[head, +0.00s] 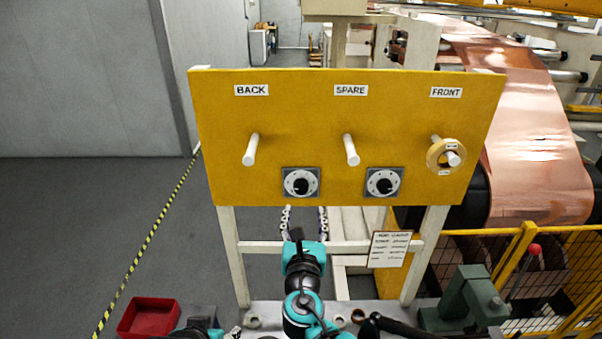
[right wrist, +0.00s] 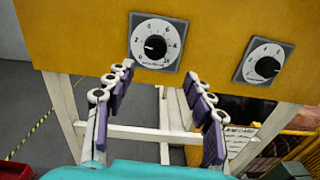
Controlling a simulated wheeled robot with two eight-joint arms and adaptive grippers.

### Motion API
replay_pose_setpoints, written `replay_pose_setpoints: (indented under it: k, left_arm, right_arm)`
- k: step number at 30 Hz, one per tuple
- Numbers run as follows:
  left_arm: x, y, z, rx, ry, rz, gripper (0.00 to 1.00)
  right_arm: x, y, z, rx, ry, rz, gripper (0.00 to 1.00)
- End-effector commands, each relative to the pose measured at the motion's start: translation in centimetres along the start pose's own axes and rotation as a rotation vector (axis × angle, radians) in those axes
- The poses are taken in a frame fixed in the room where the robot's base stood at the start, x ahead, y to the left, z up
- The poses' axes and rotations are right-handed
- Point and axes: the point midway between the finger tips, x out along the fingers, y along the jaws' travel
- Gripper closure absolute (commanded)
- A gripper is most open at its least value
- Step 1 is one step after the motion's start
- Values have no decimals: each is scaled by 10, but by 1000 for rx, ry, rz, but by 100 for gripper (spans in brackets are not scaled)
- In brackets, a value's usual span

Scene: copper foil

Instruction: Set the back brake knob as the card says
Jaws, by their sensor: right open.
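The yellow panel (head: 300,110) carries two round dials with black knobs. The left knob (head: 301,185), nearer the BACK label (head: 251,90), also shows in the right wrist view (right wrist: 156,45), its white mark pointing about left. The right dial (head: 384,182) sits below and right of the SPARE label (head: 350,90). The card (head: 390,249) hangs below the panel; its lines are too small to read. My right gripper (head: 304,214) is open and empty just below the left dial, its fingers apart and not touching the knob. My left gripper barely shows at the bottom left edge (head: 235,331).
White pegs (head: 251,150) stick out of the panel; the one under FRONT (head: 446,92) bears a yellow ring (head: 437,163). A red bin (head: 149,318) lies lower left. A green device (head: 466,303) and yellow railing (head: 520,260) stand lower right.

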Motion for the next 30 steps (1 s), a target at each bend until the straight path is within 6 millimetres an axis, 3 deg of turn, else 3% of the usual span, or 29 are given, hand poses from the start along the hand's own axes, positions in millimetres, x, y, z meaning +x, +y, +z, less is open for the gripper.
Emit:
replay_pose_setpoints:
  k: [5,18,28,29,30]
  left_arm:
    - [-5,0,-3,0,0,0,46]
    - [-12,0,-8,0,0,0,46]
    - [-12,0,-8,0,0,0,46]
    - [-12,0,-8,0,0,0,46]
    - [-12,0,-8,0,0,0,46]
  right_arm:
    - [10,10,7,-65,-19,19,46]
    - [73,10,8,-60,-17,17,46]
    - [78,10,7,-59,-17,18,46]
    - [78,10,7,-59,-17,18,49]
    - [78,10,7,-59,-17,18,60]
